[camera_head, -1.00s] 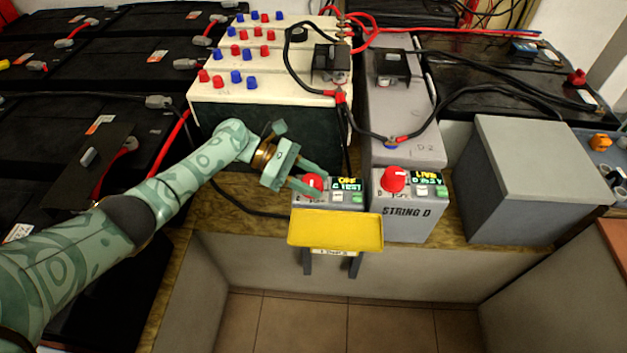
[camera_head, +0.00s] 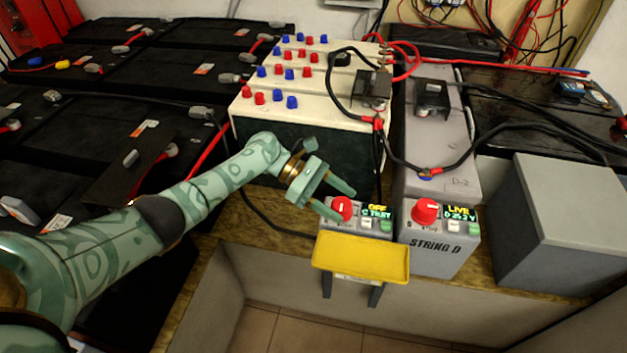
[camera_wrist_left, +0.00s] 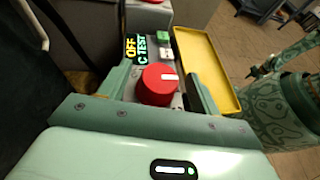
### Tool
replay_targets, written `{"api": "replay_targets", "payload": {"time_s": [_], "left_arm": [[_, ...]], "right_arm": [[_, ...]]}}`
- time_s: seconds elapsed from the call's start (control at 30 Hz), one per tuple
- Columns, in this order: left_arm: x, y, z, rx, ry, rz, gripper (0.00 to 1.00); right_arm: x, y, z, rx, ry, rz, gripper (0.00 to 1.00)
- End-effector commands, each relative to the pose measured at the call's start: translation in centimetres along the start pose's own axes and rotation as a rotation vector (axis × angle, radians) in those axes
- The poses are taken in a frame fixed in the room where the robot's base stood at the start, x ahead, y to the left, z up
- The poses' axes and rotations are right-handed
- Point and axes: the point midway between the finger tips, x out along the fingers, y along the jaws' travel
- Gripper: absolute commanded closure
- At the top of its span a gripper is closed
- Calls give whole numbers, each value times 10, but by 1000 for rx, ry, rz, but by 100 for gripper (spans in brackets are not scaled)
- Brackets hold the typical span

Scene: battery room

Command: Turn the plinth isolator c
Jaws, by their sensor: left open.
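The plinth isolator c is a small grey box with a red knob (camera_head: 341,208), a display reading OFF and C TEST (camera_head: 377,216), and a yellow tray (camera_head: 361,259) at its front. My left gripper (camera_head: 346,204) is open at the knob, reaching in from the left. In the left wrist view, the red knob (camera_wrist_left: 158,85) stands between the two open fingers, with its white mark pointing right. Contact with the fingers cannot be told. The box's lower part is mostly hidden by the tray. My right gripper is not in view.
A box marked STRING D (camera_head: 437,252) with its own red knob (camera_head: 425,211) and a LIVE display stands close at the right. A large grey box (camera_head: 562,220) is further right. White-topped battery cells (camera_head: 300,117) and cables lie behind. The floor in front is clear.

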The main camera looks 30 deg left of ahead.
Motion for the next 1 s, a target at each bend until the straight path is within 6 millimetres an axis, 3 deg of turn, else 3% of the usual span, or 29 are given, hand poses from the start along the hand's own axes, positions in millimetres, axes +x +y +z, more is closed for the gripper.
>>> {"api": "replay_targets", "payload": {"time_s": [0.3, 0.5, 0.7, 1.0], "left_arm": [[-85, 2, 2, 1, 2, 6, 36], [-128, 1, 0, -1, 1, 4, 36], [-147, 0, 0, 0, 1, 1, 36], [-149, 0, 0, 0, 1, 1, 36]], "right_arm": [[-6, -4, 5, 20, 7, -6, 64], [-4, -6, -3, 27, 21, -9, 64], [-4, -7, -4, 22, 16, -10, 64], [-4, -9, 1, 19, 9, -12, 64]]}}
